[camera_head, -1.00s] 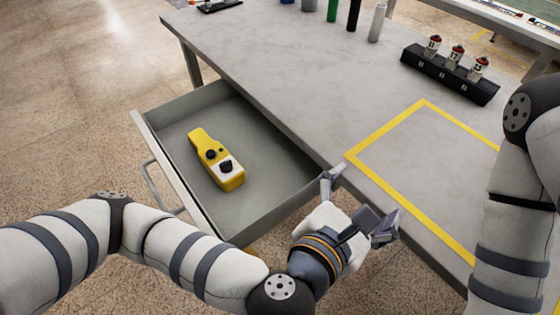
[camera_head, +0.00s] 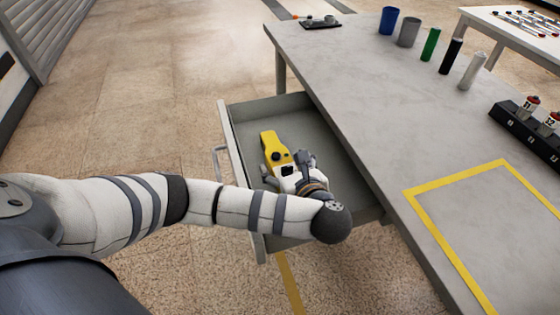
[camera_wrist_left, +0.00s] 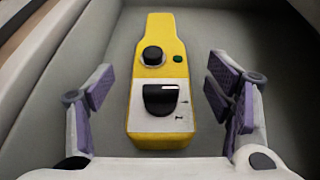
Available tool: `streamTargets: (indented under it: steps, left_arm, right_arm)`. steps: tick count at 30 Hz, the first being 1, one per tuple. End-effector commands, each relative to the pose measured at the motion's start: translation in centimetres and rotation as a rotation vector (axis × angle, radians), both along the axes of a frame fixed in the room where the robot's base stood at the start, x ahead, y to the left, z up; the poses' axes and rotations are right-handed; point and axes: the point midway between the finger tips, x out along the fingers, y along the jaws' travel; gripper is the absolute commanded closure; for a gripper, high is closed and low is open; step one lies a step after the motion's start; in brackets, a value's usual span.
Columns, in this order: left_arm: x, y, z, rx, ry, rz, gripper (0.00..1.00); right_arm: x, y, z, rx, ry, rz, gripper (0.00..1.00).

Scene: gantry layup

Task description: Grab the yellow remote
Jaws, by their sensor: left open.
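The yellow remote (camera_head: 275,150) lies in the open grey drawer (camera_head: 335,147). In the left wrist view the remote (camera_wrist_left: 155,35) shows whole, with a black knob, a small green button and a larger black knob on a white panel. My left gripper (camera_head: 285,160) is over the drawer at the near end of the remote and hides part of it. In the left wrist view the gripper (camera_wrist_left: 163,95) is open, one finger on each side of the remote, with gaps between fingers and remote. My right gripper is not in view.
The drawer walls surround the remote and my left gripper. The grey table (camera_head: 370,95) is to the right, with a yellow taped outline (camera_head: 455,175). Cups and cylinders (camera_head: 430,45) stand at its far side, and a black holder (camera_head: 525,135) at the right.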

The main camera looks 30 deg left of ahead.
Motion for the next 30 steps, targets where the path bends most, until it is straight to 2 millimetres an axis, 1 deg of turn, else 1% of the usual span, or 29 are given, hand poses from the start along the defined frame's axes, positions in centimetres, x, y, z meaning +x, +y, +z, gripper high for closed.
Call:
streamTargets:
  steps: [5,9,10,12,15,21,23,24,26,27,29,30]
  left_arm:
    - [1.1,0.3,-0.5,-0.005,-0.003,-0.021,0.27]
    - [1.6,2.0,-0.9,0.006,-0.001,0.001,0.27]
    - [1.7,2.5,-1.7,0.003,0.007,0.005,0.27]
    - [2.2,3.2,-2.4,0.000,0.013,0.004,0.27]
    - [2.7,3.7,-2.4,0.000,0.008,0.002,0.27]
    - [2.9,3.7,-1.9,0.000,0.000,0.001,0.27]
    - [2.9,3.7,-1.8,-0.001,-0.001,0.000,0.40]
    - [2.9,3.7,-1.8,-0.001,-0.001,0.000,0.49]
    - [2.9,3.6,-1.8,-0.001,-0.001,0.000,0.63]
    - [2.9,3.6,-1.8,-0.001,-0.001,0.000,0.72]
    - [2.9,3.6,-1.9,-0.001,0.000,0.000,0.86]
    - [2.9,3.6,-1.9,-0.001,0.001,0.000,0.89]
  right_arm:
    - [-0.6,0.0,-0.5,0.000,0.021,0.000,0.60]
    - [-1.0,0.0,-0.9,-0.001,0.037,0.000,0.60]
    - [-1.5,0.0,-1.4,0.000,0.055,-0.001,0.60]
    - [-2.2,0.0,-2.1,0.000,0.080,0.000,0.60]
    - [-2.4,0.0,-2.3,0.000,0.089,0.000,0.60]
    - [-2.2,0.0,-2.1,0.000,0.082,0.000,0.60]
    - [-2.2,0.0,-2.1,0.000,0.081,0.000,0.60]
    - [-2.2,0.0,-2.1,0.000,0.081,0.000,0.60]
    - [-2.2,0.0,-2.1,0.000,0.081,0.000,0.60]
    - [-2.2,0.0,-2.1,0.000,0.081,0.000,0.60]
    - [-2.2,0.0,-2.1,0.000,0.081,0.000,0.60]
    - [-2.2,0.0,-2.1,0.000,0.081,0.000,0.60]
